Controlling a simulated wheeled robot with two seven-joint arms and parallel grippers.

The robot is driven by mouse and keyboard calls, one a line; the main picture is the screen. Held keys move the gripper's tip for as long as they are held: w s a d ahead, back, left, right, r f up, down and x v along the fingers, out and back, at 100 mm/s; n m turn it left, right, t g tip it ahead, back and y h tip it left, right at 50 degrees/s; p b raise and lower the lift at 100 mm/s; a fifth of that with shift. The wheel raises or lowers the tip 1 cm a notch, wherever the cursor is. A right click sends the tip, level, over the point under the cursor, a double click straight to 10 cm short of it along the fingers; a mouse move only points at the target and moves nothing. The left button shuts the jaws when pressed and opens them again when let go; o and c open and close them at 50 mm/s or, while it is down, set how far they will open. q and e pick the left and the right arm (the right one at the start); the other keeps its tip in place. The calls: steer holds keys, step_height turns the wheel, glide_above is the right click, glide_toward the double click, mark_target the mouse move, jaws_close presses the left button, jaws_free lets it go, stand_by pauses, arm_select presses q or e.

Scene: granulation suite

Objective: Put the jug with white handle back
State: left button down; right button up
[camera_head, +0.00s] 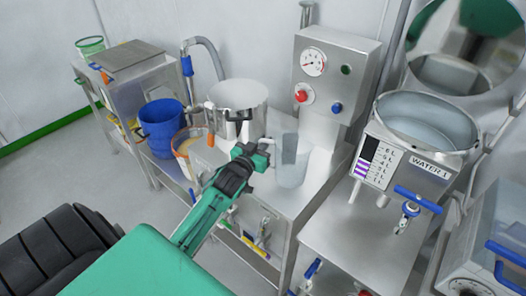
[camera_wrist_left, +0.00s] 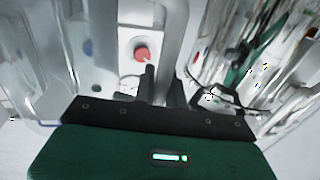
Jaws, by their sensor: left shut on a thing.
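A clear, translucent jug (camera_head: 292,168) is at the front right of the steel bench, right of the steel pot. Its handle side faces my left gripper (camera_head: 266,150), which is shut on the handle. The gripper hides most of the handle, so its white colour is hard to make out. The jug looks upright; I cannot tell whether its base touches the bench. In the left wrist view the gripper (camera_wrist_left: 163,90) has its two dark fingers close together, and blurred clear walls surround them. My right gripper is not in view.
A steel pot (camera_head: 238,105) stands behind the gripper. A blue bucket (camera_head: 162,128) and a clear orange-rimmed container (camera_head: 186,150) are to its left. A panel with a gauge (camera_head: 313,62) rises behind the jug. A steel water tank (camera_head: 425,125) with a blue-handled tap (camera_head: 410,207) is at right.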

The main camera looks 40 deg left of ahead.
arm_select(q)
steer(key=shift+f, duration=1.95)
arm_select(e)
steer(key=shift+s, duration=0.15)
arm_select(q)
steer(key=c, duration=1.9)
jaws_free()
steer(key=shift+f, duration=0.2)
steer(key=o, duration=0.4)
steer(key=shift+o, duration=0.2)
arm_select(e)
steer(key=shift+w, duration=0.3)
arm_select(q)
steer(key=shift+r, duration=0.2)
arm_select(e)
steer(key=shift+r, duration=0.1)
